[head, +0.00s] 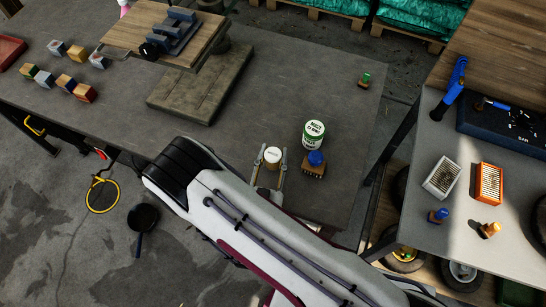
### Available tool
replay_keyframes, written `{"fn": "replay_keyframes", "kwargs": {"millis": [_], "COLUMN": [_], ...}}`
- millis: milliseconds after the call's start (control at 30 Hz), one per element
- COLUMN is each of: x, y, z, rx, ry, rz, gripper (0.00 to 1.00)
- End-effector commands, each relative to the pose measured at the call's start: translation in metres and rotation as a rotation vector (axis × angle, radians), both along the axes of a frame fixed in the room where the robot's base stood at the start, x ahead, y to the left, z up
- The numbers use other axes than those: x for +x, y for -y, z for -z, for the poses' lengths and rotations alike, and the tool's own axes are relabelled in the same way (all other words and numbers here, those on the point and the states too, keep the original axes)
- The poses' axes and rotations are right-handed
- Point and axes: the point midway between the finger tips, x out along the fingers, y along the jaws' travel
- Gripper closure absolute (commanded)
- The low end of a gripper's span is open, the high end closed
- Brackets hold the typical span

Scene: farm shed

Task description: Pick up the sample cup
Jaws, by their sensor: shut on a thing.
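The sample cup appears to be the small pale-topped cup (273,154) on the right part of the dark table (250,95), in the head view. My gripper (271,158) reaches it from the near side, with one finger on its left and one on its right. The fingers are shut on the cup. The cup's lower part is partly hidden, and I cannot tell whether its base touches the table.
A white and green tin (313,134) and a blue-knobbed block (314,162) stand close on the right. A small green-topped piece (365,79) is farther back. A scale-like stand (165,40) and several coloured blocks (76,53) are at the left.

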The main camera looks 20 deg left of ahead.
Motion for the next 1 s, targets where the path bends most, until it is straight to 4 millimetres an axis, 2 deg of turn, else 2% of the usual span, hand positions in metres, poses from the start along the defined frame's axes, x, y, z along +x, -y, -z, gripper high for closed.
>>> {"fn": "replay_keyframes", "kwargs": {"millis": [600,1000], "x": [0.0,0.0], "y": [-0.001,0.0], "z": [-0.065,-0.079], "rx": [0.003,0.0], "ry": [0.0,0.001], "rz": [0.0,0.0], "gripper": [0.92,0.92]}}
